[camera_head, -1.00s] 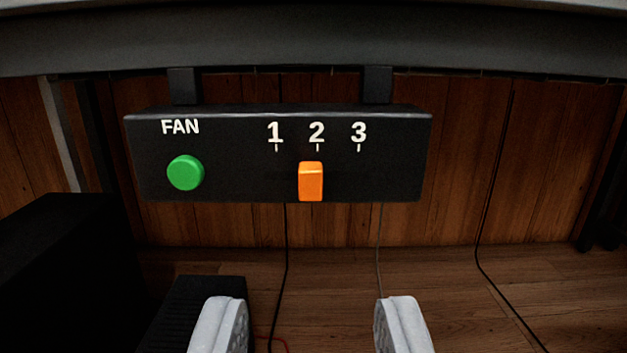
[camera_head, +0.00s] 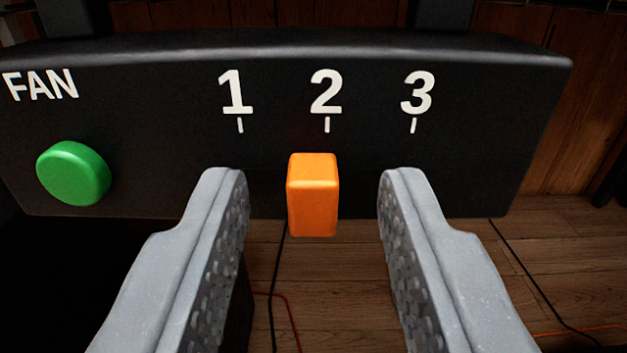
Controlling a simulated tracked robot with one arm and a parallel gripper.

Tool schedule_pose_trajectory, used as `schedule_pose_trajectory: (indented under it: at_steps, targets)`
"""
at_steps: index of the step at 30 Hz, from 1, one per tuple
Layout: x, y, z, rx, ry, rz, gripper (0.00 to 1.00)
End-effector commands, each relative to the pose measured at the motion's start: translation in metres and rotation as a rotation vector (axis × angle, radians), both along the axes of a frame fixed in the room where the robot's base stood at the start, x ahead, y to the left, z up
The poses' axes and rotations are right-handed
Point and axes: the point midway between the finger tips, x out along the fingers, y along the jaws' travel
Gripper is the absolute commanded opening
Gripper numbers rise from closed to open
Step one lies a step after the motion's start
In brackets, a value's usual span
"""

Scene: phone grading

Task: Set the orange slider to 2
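The orange slider (camera_head: 313,196) sticks out from the front of a black control box (camera_head: 170,130). It sits just under the white 2 (camera_head: 326,93), very slightly left of that number's tick mark in this view. The 1 (camera_head: 235,93) is to its left and the 3 (camera_head: 417,93) to its right. My gripper (camera_head: 313,185) is open, with one grey finger on each side of the slider. There is a visible gap between the slider and both fingers.
A round green button (camera_head: 73,173) is on the box at the left, under the white word FAN (camera_head: 40,85). Thin cables hang below the box over the wooden floor (camera_head: 340,300). Wooden panelling (camera_head: 560,110) stands behind.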

Motion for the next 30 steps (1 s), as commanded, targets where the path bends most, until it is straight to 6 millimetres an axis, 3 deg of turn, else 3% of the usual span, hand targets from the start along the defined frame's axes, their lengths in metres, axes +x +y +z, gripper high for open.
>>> schedule_pose_trajectory:
  at_steps: [7, 11, 30]
  targets:
    - [0.0008, 0.0001, 0.0001, 0.000, 0.000, 0.000, 0.35]
    - [0.0007, 0.0001, 0.0001, 0.000, 0.000, 0.000, 0.01]
    - [0.0011, -0.0045, -0.0004, 0.000, 0.002, -0.002, 0.00]
